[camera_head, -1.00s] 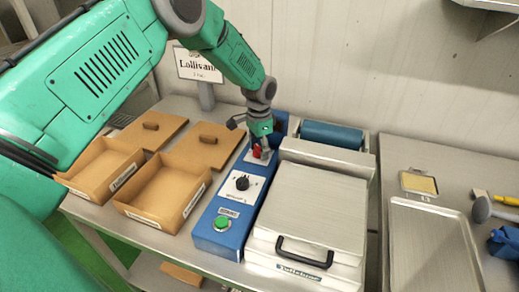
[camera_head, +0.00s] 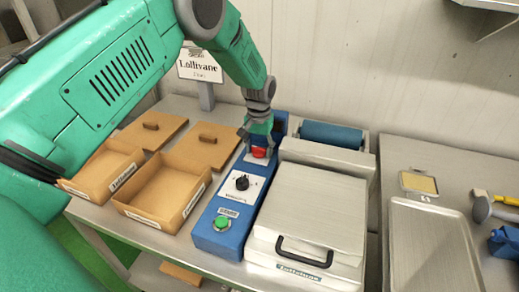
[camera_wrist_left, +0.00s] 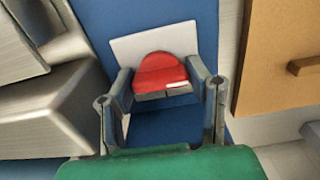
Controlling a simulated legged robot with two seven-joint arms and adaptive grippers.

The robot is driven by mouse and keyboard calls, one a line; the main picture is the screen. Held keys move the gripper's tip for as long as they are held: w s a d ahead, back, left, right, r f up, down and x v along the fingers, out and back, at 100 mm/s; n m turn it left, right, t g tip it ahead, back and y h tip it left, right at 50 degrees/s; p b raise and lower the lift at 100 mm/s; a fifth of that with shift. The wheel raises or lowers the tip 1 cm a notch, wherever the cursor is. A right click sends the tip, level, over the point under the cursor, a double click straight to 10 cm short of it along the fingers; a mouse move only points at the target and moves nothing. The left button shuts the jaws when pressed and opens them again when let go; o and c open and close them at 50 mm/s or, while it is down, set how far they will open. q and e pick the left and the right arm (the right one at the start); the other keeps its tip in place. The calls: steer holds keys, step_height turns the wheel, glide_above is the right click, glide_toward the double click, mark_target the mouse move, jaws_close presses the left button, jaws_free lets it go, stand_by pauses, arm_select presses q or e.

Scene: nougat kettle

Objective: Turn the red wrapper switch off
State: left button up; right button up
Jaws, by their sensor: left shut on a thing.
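The red wrapper switch (camera_head: 259,152) is a red knob on a white plate near the far end of the blue control panel (camera_head: 208,232). My left gripper (camera_head: 259,148) reaches down onto it from above. In the left wrist view, the red switch (camera_wrist_left: 161,75) sits between the two fingers of my left gripper (camera_wrist_left: 163,88), which is shut on it. A small white mark shows on the knob's near edge at the right. My right gripper is not in view.
The panel also has a black dial (camera_head: 242,183) and a green button (camera_head: 221,223). A metal machine with a lid (camera_head: 318,205) stands close on the right. Open brown boxes (camera_head: 165,190) stand on the left. A sign (camera_head: 199,66) stands behind.

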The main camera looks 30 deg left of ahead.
arm_select(q)
steer(key=shift+w+a+r, duration=0.1)
steer(key=shift+w+r, duration=0.2)
steer(key=o, duration=1.2)
steer(key=shift+c, duration=0.2)
steer(key=shift+f, duration=0.2)
steer(key=shift+s, duration=0.1)
step_height(320, 180, up, 12)
steer(key=shift+f, duration=0.1)
